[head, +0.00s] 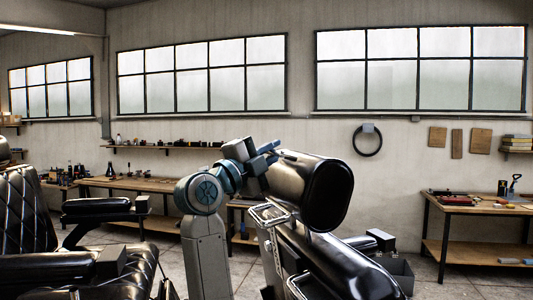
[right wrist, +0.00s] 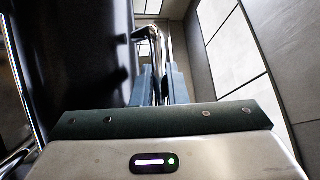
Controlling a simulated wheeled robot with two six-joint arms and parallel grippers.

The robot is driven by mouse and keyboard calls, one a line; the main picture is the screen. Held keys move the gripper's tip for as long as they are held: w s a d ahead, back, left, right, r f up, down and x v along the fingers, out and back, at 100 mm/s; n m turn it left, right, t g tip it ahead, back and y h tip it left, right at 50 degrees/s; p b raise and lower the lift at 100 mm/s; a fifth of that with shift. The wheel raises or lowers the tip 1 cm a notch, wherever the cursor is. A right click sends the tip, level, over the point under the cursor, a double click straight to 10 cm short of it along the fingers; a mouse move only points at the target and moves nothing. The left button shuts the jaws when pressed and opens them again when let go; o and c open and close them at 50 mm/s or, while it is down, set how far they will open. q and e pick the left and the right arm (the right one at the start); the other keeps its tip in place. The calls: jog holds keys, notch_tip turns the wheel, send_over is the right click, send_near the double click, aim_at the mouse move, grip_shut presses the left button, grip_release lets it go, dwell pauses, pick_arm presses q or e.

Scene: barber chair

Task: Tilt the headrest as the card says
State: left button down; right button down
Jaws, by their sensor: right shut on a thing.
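The headrest (head: 325,192) is a black padded roll at the top of a reclined black barber chair (head: 335,262). It is tilted in the head view. My right gripper (head: 268,154) is at the headrest's left end. In the right wrist view, the blue fingers of my right gripper (right wrist: 160,85) are closed around a chrome bar (right wrist: 163,45). The dark padding of the headrest (right wrist: 85,55) fills the left side there. My left gripper is not in view. I cannot make out a card in either view.
Another black chair (head: 25,215) with an armrest (head: 97,205) stands at the left. A workbench (head: 475,208) with tools stands at the right, and another workbench (head: 130,184) along the back wall. A black ring (head: 367,152) hangs on the wall. Some tiled floor (head: 440,285) is clear at the right.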

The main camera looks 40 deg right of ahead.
jog(key=shift+s+d+r, duration=0.1)
jog(key=shift+d+r, duration=0.15)
jog(key=shift+r, duration=0.05)
jog(key=c, duration=1.5)
grip_release()
jog(key=shift+o, duration=0.2)
jog(key=shift+a+f+b, duration=0.3)
jog(key=shift+a+f, duration=0.05)
jog(key=shift+a, duration=0.1)
jog(key=b+v, duration=0.4)
jog(key=v, duration=0.5)
jog(key=shift+s+a+b, duration=0.2)
jog(key=shift+a+b, duration=0.2)
jog(key=shift+a, duration=0.05)
